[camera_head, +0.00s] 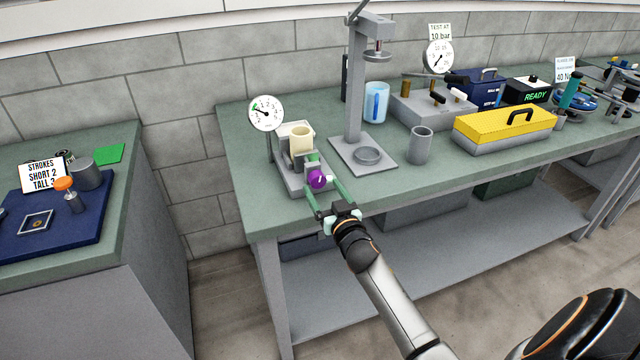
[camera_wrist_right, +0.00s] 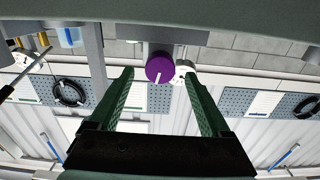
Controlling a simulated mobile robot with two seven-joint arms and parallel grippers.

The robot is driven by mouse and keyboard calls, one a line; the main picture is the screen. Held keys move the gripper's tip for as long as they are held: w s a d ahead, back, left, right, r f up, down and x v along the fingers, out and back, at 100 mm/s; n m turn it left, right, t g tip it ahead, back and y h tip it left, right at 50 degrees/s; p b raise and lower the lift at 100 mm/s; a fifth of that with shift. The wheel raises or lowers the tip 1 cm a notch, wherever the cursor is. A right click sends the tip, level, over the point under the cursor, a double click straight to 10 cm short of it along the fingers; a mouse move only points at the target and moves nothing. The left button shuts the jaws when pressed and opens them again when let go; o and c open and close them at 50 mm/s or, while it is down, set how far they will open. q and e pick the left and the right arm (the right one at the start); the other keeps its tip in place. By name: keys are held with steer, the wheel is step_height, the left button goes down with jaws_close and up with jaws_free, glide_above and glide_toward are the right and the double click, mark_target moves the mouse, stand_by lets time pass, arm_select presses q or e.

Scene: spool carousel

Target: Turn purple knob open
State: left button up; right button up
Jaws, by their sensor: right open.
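The purple knob (camera_head: 318,179) sits on the front of a small grey device (camera_head: 291,176) near the left front edge of the bench. It carries a white pointer mark. My right gripper (camera_head: 328,200) is open in front of the knob, its green fingers reaching toward it on either side. In the right wrist view the knob (camera_wrist_right: 160,68) shows between and beyond the open fingers (camera_wrist_right: 158,85), with clear space on both sides and its white mark toward the lower edge. I cannot tell whether the fingertips reach level with the knob. My left gripper is not in view.
A grey press (camera_head: 355,90), a grey cup (camera_head: 420,146) and a yellow box (camera_head: 505,127) stand to the right. The lower shelf (camera_head: 400,275) lies under the bench.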

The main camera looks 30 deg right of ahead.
mark_target(317, 179)
steer(key=shift+x, duration=1.45)
jaws_close()
